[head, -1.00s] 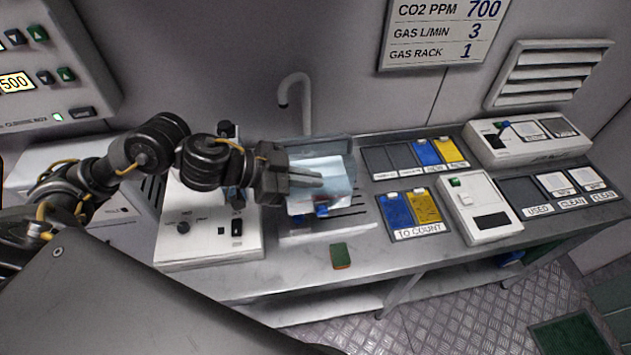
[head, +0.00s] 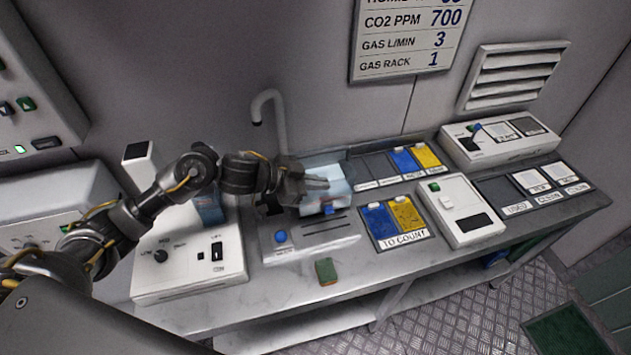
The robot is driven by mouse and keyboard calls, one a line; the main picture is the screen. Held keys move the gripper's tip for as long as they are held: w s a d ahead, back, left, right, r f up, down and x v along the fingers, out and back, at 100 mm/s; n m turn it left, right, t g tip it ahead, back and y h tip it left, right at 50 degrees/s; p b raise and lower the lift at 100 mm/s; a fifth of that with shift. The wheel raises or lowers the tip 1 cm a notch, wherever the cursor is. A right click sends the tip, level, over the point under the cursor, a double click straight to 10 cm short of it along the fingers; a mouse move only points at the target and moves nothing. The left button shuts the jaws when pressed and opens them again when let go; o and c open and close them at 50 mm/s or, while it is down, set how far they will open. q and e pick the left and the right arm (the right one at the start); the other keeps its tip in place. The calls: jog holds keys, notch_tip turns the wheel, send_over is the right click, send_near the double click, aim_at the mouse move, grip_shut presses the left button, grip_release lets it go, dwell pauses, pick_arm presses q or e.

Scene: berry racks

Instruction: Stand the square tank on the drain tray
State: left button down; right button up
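The square tank (head: 338,190) is a pale blue, see-through box in the middle of the head view. A small blue patch shows at its lower edge. My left gripper (head: 318,183) reaches in from the left with its fingers across the tank's left part. It appears shut on the tank, which moves with it; the far side of the grip is hidden. The drain tray (head: 318,243) looks to be the grey slotted plate just in front of and below the tank. I cannot tell the height of the gap between them. My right gripper is not in view.
A blue button (head: 281,237) sits left of the slots. A green and brown sponge (head: 326,271) lies at the bench front. A tap (head: 270,105) stands behind. A white control box (head: 190,265) is at left; the TO COUNT tray (head: 403,240) and a white device (head: 455,210) are at right.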

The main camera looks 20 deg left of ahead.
aim_at(319, 194)
pick_arm(q)
jog(key=shift+w+f+p, duration=0.15)
jog(key=shift+f+p, duration=0.05)
jog(key=shift+f, duration=0.65)
jog(key=shift+w+f+p, duration=0.15)
jog(key=shift+f, duration=0.65)
jog(key=shift+d, duration=0.1)
jog(key=c, duration=2.1)
grip_release()
jog(key=shift+f, duration=0.25)
jog(key=o, duration=0.5)
jog(key=shift+s, duration=0.15)
jog(key=shift+c, duration=0.2)
